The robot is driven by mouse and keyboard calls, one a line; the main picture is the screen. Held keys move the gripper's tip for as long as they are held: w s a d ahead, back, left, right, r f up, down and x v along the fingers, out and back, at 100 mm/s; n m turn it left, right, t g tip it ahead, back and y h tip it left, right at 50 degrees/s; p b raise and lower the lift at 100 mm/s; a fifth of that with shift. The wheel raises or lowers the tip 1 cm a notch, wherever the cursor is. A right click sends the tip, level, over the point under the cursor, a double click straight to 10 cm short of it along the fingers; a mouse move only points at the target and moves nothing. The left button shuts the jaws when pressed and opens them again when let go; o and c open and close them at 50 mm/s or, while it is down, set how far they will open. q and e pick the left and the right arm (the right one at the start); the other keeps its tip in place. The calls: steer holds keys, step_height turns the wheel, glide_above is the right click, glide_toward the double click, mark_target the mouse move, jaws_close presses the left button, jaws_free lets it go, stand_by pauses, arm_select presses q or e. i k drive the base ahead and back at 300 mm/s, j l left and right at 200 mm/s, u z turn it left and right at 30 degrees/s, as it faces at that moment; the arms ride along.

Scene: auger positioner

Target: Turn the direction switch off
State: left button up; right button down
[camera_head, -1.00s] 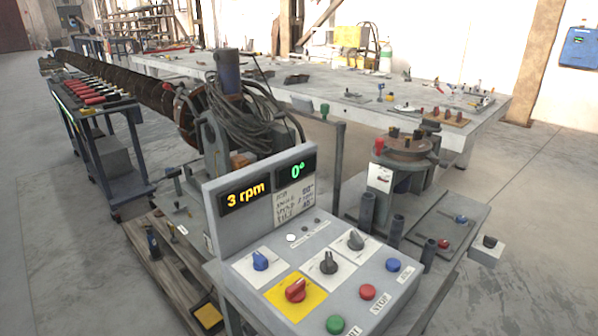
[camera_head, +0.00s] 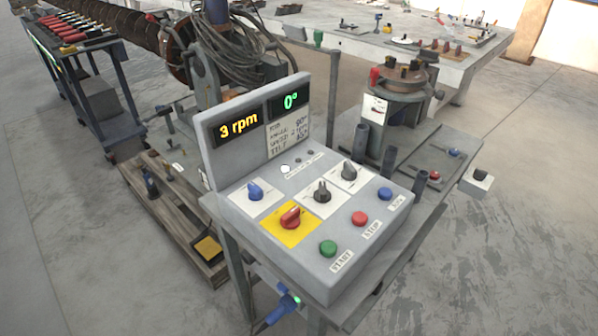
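The control panel (camera_head: 262,222) stands in the middle of the head view. Its sloped face carries a blue knob (camera_head: 255,191) at left, a dark knob (camera_head: 322,192) in the middle and a grey knob (camera_head: 348,170) at the upper right, all on white plates. A red knob (camera_head: 290,217) sits on a yellow plate. Knob labels are too small to read, so I cannot tell which is the direction switch or its setting. The displays read "3 rpm" (camera_head: 238,125) and "0°" (camera_head: 291,101). Neither gripper can be made out.
The panel also has green START (camera_head: 328,248), red STOP (camera_head: 359,218) and blue (camera_head: 385,194) buttons. A tool cart (camera_head: 100,100) stands at left. The floor is clear at lower left and right.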

mark_target(321, 196)
steer(key=k+u, duration=0.2)
steer(key=u, duration=0.2)
steer(key=k+u, duration=0.35)
steer(key=i+l, duration=0.05)
steer(key=i, duration=0.05)
